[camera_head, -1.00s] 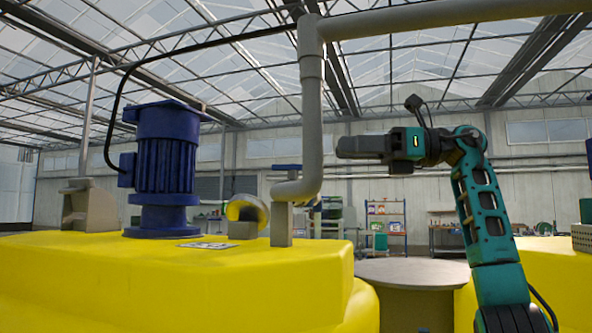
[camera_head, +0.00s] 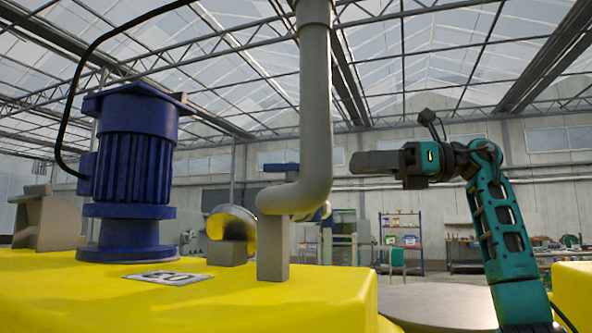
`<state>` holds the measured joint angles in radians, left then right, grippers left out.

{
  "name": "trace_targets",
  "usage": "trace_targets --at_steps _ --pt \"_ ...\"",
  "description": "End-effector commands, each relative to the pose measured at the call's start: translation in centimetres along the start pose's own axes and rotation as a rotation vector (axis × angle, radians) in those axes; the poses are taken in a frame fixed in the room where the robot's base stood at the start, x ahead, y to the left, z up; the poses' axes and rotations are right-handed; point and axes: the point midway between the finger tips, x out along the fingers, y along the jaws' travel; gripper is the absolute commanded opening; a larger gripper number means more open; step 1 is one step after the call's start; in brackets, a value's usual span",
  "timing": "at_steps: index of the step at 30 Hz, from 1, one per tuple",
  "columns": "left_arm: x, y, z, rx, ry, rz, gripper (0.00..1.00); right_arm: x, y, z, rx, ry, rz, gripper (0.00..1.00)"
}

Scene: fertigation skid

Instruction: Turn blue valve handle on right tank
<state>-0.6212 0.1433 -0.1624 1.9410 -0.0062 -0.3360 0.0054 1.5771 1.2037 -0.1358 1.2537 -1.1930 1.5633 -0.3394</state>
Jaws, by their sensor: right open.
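The blue valve handle (camera_head: 281,168) is a short flat bar just left of the grey vertical pipe (camera_head: 316,110), above the pipe's bend. The pipe hides part of the valve. It stands over the yellow tank (camera_head: 200,305) that fills the lower left. My right gripper (camera_head: 355,162) is raised to the right of the pipe, pointing left towards it. It is open and empty, apart from the pipe and the handle in the picture. My left gripper is not in view.
A blue motor (camera_head: 130,160) stands on the tank at left, with a black cable rising from it. A round grey lid (camera_head: 435,302) lies low at right, beside another yellow tank (camera_head: 573,290). Shelves (camera_head: 401,240) stand far back.

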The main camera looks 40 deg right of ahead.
Motion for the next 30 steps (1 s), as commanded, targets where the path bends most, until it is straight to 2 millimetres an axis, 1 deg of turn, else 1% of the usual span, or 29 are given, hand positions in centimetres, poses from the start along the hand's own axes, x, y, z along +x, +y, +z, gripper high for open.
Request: trace_targets --at_steps 5,8,15,21,24,30 --pt "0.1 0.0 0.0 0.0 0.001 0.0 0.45 0.8 0.0 0.0 0.0 0.001 0.002 0.45" --pt "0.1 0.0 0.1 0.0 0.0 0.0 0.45 2.2 0.1 -0.1 -0.002 0.002 0.004 0.45" --pt "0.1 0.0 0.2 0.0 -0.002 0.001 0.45 7.2 0.1 0.0 -0.001 0.002 0.006 0.45" --pt "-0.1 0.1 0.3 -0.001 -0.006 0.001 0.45 10.8 0.1 0.0 0.0 0.001 0.004 0.45" --pt "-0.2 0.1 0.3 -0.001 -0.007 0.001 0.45 11.9 0.1 0.0 0.001 0.002 0.003 0.45" --pt "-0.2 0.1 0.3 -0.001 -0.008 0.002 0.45 12.9 0.1 0.0 0.0 0.001 0.001 0.45"
